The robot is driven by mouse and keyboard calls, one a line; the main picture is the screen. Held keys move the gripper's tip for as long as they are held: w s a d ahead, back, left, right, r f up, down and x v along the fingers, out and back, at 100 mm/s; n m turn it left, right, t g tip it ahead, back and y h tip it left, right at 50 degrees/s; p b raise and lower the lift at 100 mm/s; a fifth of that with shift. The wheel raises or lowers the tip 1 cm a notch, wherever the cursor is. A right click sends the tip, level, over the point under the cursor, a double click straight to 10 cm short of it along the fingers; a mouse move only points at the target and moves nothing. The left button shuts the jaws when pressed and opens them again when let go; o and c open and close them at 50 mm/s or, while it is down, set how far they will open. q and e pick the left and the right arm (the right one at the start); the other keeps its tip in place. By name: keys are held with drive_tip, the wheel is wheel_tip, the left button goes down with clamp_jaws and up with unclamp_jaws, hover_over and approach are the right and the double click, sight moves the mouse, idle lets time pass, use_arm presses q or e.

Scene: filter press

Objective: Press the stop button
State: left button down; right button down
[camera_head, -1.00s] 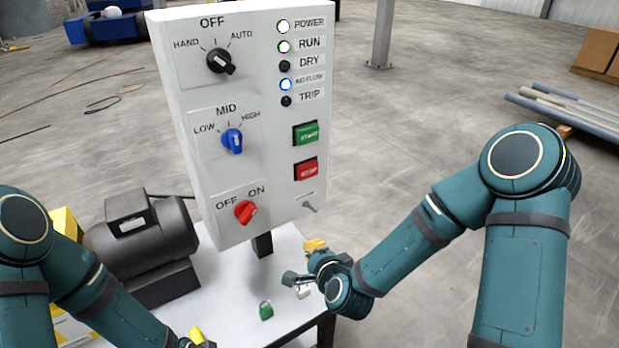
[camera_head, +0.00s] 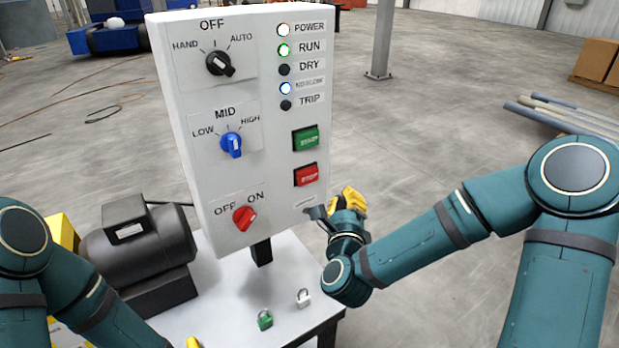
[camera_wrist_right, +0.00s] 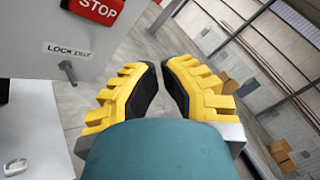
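The red stop button (camera_head: 306,175) is on the right side of the grey control panel (camera_head: 285,225), below the green start button (camera_head: 305,138). It also shows at the top left of the right wrist view (camera_wrist_right: 98,10), cut by the frame edge. My right gripper (camera_head: 348,200) is just right of the panel's lower right edge, below and to the right of the stop button and apart from it. In the right wrist view its yellow fingers (camera_wrist_right: 160,75) are empty, with a narrow gap between the tips. Only a yellow bit of my left gripper (camera_head: 192,342) shows at the bottom edge.
A lockout lever (camera_wrist_right: 67,72) sticks out below the stop button. The panel also has black, blue and red knobs. Below it, a white table (camera_head: 225,295) holds a motor (camera_head: 140,245), a green padlock (camera_head: 265,320) and a silver padlock (camera_head: 303,298). Right of the panel is open floor.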

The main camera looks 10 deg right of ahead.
sight(307, 176)
drive_tip(key=w+a, duration=0.2)
drive_tip(key=w, duration=0.5)
drive_tip(key=shift+w+a+b, duration=0.3)
drive_tip(key=shift+a, duration=0.05)
drive_tip(key=shift+w, duration=0.15)
idle(1.1)
drive_tip(key=shift+w+a+b, duration=0.15)
drive_tip(key=shift+w+b, duration=0.1)
drive_tip(key=shift+b, duration=0.1)
drive_tip(key=shift+w+a+b, duration=0.2)
drive_tip(key=shift+w+b, duration=0.1)
drive_tip(key=shift+w, duration=0.25)
idle(0.9)
drive_tip(key=shift+s, duration=0.1)
drive_tip(key=shift+s+d, duration=0.35)
drive_tip(key=shift+s, duration=0.55)
